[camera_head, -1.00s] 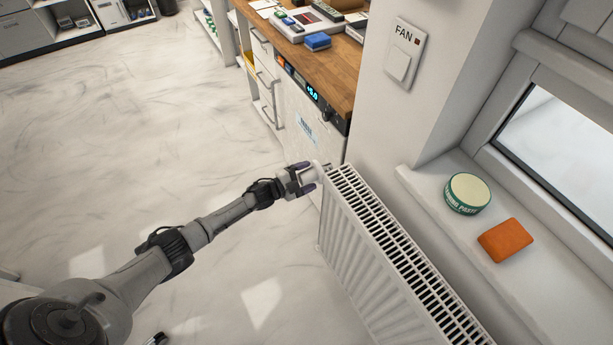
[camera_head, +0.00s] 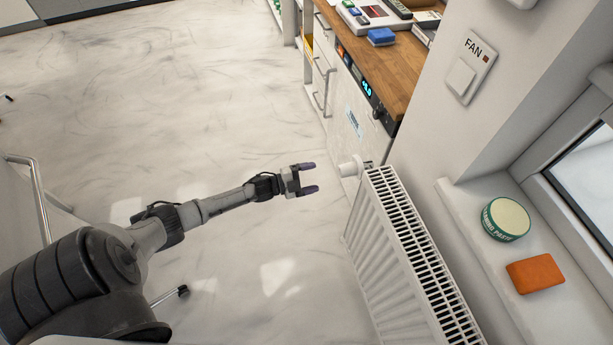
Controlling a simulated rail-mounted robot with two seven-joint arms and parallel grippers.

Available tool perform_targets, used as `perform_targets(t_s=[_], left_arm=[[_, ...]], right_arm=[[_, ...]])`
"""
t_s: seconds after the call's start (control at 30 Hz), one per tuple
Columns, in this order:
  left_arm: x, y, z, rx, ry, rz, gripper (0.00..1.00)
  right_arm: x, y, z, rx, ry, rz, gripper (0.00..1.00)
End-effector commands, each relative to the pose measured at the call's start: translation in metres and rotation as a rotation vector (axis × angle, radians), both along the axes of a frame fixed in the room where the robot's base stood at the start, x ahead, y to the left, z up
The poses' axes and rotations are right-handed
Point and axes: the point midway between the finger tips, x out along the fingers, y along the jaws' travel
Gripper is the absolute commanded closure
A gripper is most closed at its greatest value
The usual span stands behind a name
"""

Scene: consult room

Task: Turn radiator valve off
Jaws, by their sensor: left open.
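The white radiator (camera_head: 388,262) stands below the window sill on the right in the head view. Its white valve knob (camera_head: 349,167) sticks out to the left from the radiator's far upper end. My left gripper (camera_head: 312,178) is open and empty. It is to the left of the knob, apart from it, with its two purple-tipped fingers pointing right towards it. The knob's setting marks are too small to read. My right gripper is not in view.
A wooden counter (camera_head: 392,75) with a fridge-like unit below stands behind the radiator. The sill holds a green-and-white tin (camera_head: 506,219) and an orange block (camera_head: 535,273). A fan switch (camera_head: 471,68) is on the wall.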

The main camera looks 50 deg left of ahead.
Motion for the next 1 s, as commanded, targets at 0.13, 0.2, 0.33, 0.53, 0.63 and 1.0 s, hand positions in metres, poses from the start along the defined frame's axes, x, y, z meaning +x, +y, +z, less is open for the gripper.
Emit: perform_targets(t_s=[0.13,0.2,0.33,0.53,0.63,1.0], left_arm=[[-0.01,0.004,0.001,0.001,0.0,0.0,0.25],[-0.012,0.005,0.001,0.001,0.0,0.0,0.25],[-0.013,0.005,0.001,0.001,0.0,0.0,0.25],[-0.013,0.006,0.001,0.001,0.0,0.0,0.25],[-0.013,0.005,0.001,0.0,0.0,0.0,0.25],[-0.011,0.012,-0.006,-0.004,0.048,0.043,0.25]], right_arm=[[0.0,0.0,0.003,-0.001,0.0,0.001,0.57],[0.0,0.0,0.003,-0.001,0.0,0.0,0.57],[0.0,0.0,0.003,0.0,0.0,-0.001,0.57],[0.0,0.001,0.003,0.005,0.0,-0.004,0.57],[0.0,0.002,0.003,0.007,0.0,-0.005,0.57],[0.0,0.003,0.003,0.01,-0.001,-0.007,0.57]])
